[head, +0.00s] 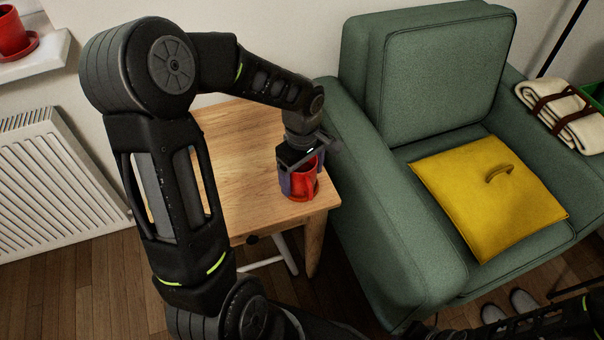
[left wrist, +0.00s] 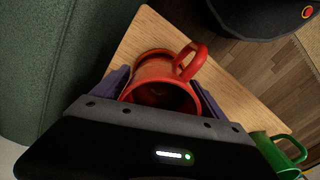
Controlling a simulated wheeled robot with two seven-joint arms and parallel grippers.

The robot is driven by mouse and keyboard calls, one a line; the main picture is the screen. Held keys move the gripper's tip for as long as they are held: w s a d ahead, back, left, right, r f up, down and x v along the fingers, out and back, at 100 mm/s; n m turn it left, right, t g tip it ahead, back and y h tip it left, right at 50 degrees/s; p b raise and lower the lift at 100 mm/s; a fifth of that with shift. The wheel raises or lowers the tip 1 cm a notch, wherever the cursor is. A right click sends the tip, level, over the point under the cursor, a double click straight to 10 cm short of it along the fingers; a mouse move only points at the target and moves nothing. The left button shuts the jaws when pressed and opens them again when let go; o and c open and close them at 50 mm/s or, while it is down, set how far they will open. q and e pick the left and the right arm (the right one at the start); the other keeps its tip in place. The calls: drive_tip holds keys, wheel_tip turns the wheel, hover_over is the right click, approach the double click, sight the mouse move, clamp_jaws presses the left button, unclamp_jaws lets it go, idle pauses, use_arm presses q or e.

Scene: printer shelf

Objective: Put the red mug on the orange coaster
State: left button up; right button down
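The red mug (head: 304,184) stands upright at the front right corner of the small wooden table, or just above it; I cannot tell whether its base touches. In the left wrist view the mug (left wrist: 164,88) shows its open mouth, with the handle to the upper right. My left gripper (head: 301,172) has its purple fingers on both sides of the mug, and they appear closed against it (left wrist: 162,92). My right gripper is not in view.
The wooden table (head: 238,150) has bare room left of the mug. A green mug (left wrist: 283,150) shows in the left wrist view. A green armchair (head: 375,215) with a yellow cushion (head: 480,205) stands close on the right. A radiator (head: 55,185) is at the left.

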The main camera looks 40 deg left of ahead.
use_arm(q)
drive_tip(key=shift+o, duration=0.4)
drive_tip(key=shift+r, duration=0.25)
wheel_tip(320, 180, up, 12)
drive_tip(key=p, duration=0.2)
drive_tip(key=shift+f, duration=0.1)
idle(0.7)
